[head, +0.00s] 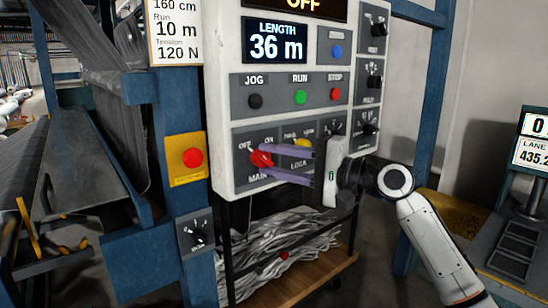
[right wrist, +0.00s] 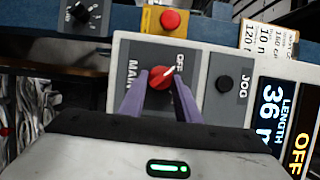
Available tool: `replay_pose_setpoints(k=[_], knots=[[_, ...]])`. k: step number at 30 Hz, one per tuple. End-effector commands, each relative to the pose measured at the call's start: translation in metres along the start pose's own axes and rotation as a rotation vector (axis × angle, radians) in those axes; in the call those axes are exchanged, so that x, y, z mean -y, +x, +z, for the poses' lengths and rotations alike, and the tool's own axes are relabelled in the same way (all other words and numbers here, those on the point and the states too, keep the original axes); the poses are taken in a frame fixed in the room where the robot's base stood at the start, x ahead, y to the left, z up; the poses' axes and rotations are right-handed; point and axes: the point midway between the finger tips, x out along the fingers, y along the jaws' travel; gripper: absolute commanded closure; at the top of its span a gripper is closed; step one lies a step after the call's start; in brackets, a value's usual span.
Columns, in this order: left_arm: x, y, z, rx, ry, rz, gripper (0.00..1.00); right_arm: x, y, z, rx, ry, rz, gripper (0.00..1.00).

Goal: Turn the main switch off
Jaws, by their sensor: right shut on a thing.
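The main switch (head: 262,158) is a red rotary knob low on the control panel, with OFF at its upper left and ON at its upper right. In the right wrist view the knob (right wrist: 160,78) sits between two purple fingers, and its pale mark appears to point toward the OFF label (right wrist: 181,60). My right gripper (head: 257,161) is shut on the knob, one finger on each side; its fingertips also show in the right wrist view (right wrist: 161,84). The fingers hide part of the switch plate. My left gripper is out of view.
The panel (head: 221,100) carries JOG, RUN and STOP buttons, a LENGTH display (head: 275,40) and a top display reading OFF. A yellow knob (head: 302,143) is right of the switch. A red button on a yellow plate (head: 186,172) is left. A blue post (head: 433,90) stands right.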

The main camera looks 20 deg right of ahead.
Motion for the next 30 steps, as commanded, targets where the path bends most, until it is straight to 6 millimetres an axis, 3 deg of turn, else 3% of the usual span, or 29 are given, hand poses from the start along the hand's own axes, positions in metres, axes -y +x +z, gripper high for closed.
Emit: replay_pose_setpoints(k=[17,18,20,30], knots=[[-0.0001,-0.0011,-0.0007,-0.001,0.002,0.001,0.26,-0.0003,0.0,-0.0002,-0.001,-0.028,0.012,0.93],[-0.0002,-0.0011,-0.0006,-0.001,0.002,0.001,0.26,-0.0002,0.0,-0.0001,-0.001,-0.028,0.012,0.64],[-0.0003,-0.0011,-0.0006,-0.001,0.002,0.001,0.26,-0.0002,0.0,-0.0001,-0.001,-0.027,0.012,0.53],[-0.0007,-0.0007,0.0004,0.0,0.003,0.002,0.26,-0.0004,-0.002,-0.0003,-0.001,-0.026,0.011,0.52]])
